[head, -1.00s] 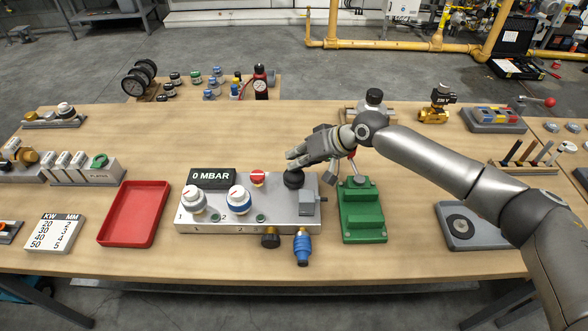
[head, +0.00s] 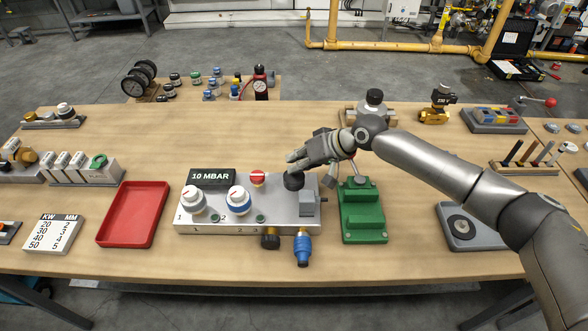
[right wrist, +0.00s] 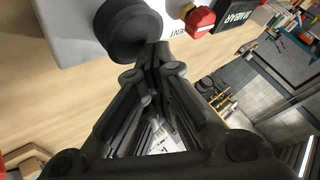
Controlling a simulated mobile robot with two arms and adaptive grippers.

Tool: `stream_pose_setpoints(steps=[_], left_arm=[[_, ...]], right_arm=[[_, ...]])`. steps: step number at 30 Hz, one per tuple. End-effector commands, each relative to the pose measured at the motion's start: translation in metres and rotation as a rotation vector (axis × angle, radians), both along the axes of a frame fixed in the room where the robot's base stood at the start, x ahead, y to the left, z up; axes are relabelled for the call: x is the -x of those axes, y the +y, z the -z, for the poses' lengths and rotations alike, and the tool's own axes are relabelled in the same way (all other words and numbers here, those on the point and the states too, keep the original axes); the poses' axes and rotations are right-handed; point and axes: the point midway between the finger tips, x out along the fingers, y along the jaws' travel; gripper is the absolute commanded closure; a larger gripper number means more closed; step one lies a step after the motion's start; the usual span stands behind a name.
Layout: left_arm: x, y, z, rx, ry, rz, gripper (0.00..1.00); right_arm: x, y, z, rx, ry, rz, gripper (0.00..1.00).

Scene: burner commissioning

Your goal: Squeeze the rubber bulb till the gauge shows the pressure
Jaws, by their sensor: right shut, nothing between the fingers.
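The black rubber bulb (head: 293,181) sits on top of the silver test unit (head: 275,213), near its right end. It also shows large in the right wrist view (right wrist: 128,30). The gauge display (head: 211,177) at the unit's back left reads 10 MBAR. My right gripper (head: 292,164) is shut with nothing between its fingers. Its fingertips are right at the bulb, from above in the head view; they appear to touch it. A red knob (head: 257,177) stands left of the bulb and also shows in the right wrist view (right wrist: 199,19). My left gripper is not in view.
Two white dials (head: 194,199) sit on the unit's left part. A green block (head: 362,215) stands close on the right, under my right arm. A red tray (head: 134,213) lies to the left. A blue fitting (head: 303,247) hangs at the unit's front.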

Motion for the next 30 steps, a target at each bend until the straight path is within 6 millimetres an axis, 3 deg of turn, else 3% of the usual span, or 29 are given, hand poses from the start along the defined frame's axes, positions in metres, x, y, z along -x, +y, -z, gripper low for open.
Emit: stream_pose_setpoints(steps=[5,19,30], left_arm=[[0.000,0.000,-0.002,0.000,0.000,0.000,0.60],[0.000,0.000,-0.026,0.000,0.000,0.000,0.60],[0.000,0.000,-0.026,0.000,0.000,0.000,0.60]], right_arm=[[0.001,0.000,-0.001,0.002,0.002,-0.001,1.00],[0.000,0.000,-0.028,0.002,0.001,-0.001,1.00],[0.000,0.000,-0.030,0.000,0.001,-0.001,1.00]])
